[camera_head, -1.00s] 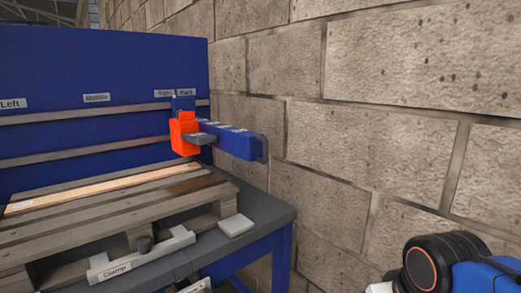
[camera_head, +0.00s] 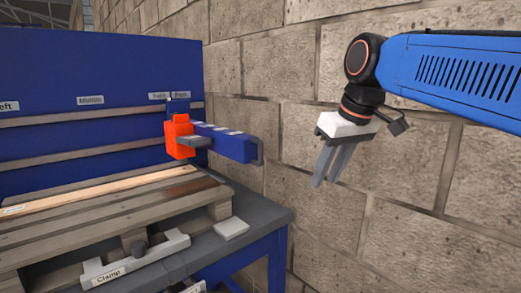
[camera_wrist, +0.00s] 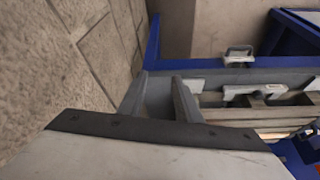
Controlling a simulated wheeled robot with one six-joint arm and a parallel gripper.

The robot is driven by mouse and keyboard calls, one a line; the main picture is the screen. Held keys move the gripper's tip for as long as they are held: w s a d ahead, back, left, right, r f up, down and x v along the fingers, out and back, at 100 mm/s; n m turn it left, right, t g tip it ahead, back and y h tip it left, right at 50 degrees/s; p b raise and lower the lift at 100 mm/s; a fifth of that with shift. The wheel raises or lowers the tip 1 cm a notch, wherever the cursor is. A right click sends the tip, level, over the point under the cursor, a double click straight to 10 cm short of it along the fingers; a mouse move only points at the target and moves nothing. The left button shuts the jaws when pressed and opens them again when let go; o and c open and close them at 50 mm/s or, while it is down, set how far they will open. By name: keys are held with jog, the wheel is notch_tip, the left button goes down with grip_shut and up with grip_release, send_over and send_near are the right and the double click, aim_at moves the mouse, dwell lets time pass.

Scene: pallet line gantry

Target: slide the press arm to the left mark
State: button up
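The press arm (camera_head: 232,143) is a blue beam with an orange block (camera_head: 178,137) and a grey handle. It stands at the right end of the blue back panel's rails, under the Right and Park labels (camera_head: 181,95). The Left label (camera_head: 8,106) is at the panel's left end, partly cut off. My gripper (camera_head: 325,184) hangs in the air to the right of the press arm, pointing down, apart from it. Its two fingers are apart with nothing between them, as the wrist view shows too (camera_wrist: 158,85). The press arm is not recognisable in the wrist view.
A wooden pallet (camera_head: 100,214) lies on the grey bench (camera_head: 262,214). A clamp bar (camera_head: 135,262) and a pale plate (camera_head: 231,228) are at its front. A brick wall (camera_head: 420,190) stands close behind and right of my gripper.

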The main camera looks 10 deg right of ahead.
aim_at(262, 143)
jog(key=w+a+r+n, duration=0.2)
jog(key=w+a+r, duration=0.1)
jog(key=r, duration=0.3)
jog(key=w+a+r+n+g+y, duration=0.1)
jog(key=w+a+r, duration=0.25)
jog(key=r, duration=0.25)
jog(key=w+a+r+n, duration=0.2)
jog(key=w+r, duration=0.2)
jog(key=r, duration=0.2)
jog(key=x, duration=1.7)
jog(key=shift+a+f, duration=0.1)
jog(key=shift+a, duration=0.25)
jog(key=shift+c, duration=0.3)
grip_shut()
